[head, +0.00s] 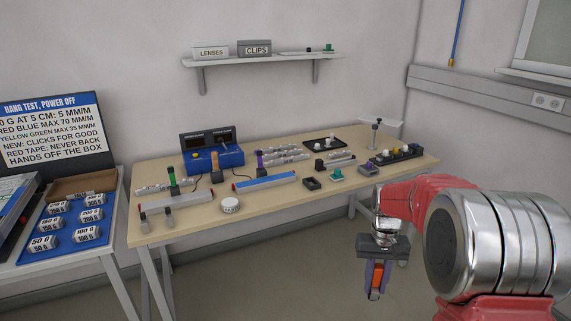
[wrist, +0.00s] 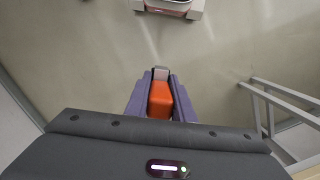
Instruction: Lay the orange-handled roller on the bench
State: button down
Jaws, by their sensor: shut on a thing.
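My gripper (head: 374,278) hangs fingers down, off the front right edge of the bench, with floor behind it in the head view. It is shut on the orange-handled roller, whose orange handle (head: 377,276) shows between the fingers. In the wrist view the orange handle (wrist: 160,100) sits between the two purple-grey fingers, with a small grey end (wrist: 160,73) beyond it. The rest of the roller is hidden. The bench (head: 290,204) has a pale wooden top and stands to the left of my gripper.
The bench's back holds a blue device (head: 213,160), grey parts and a dark tray (head: 324,143). A blue-topped bar (head: 265,181), a round white tin (head: 230,204) and a small black box (head: 312,183) stand nearer. The front right strip is mostly bare. Bench legs (wrist: 285,103) show in the wrist view.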

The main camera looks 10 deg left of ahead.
aim_at(277, 196)
jog(key=u, duration=0.9)
jog(key=i, duration=1)
jog(key=u, duration=0.1)
